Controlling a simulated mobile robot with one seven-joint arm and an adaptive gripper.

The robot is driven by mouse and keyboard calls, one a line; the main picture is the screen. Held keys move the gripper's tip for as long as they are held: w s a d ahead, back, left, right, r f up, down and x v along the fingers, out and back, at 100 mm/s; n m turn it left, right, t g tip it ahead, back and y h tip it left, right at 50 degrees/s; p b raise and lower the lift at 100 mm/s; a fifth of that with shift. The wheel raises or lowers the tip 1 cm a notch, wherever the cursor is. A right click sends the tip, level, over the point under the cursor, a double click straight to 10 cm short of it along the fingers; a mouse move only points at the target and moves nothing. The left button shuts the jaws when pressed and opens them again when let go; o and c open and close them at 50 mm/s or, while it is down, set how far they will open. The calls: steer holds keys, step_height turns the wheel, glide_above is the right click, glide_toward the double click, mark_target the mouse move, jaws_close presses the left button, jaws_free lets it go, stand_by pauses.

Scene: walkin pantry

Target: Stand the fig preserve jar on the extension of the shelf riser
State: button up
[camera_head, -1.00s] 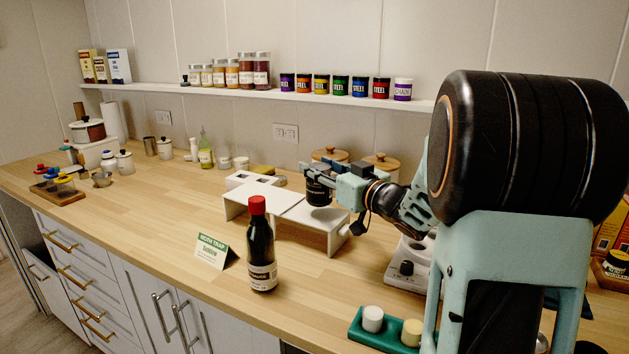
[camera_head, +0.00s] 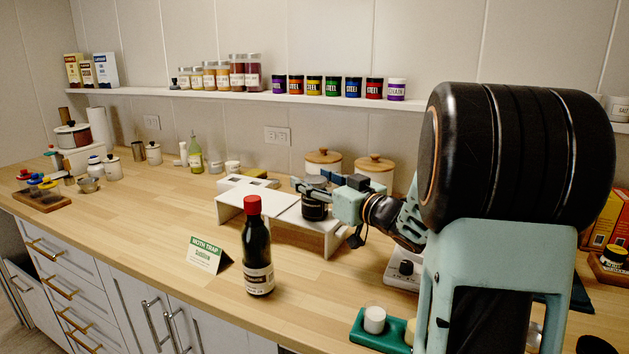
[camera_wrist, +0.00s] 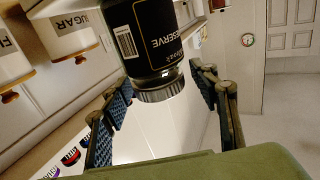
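The fig preserve jar (camera_head: 314,210) is dark and upright, over the lower right-hand extension (camera_head: 293,217) of the white shelf riser (camera_head: 243,200). Its base appears at or just above the surface; contact is not clear. My gripper (camera_head: 316,187) reaches in from the right, fingers on both sides of the jar's upper part. In the wrist view the jar (camera_wrist: 150,45) appears upside down, its black label reading "PRESERVE" and its ribbed lid toward me.
A dark bottle with a red cap (camera_head: 257,250) and a moth trap card (camera_head: 205,254) stand in front of the riser. Wooden-lidded canisters (camera_head: 373,172) stand behind my gripper. A green tray (camera_head: 366,335) lies at the front right.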

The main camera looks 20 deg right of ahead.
steer(key=shift+r, duration=0.25)
steer(key=p+v, duration=0.1)
steer(key=v, duration=1.1)
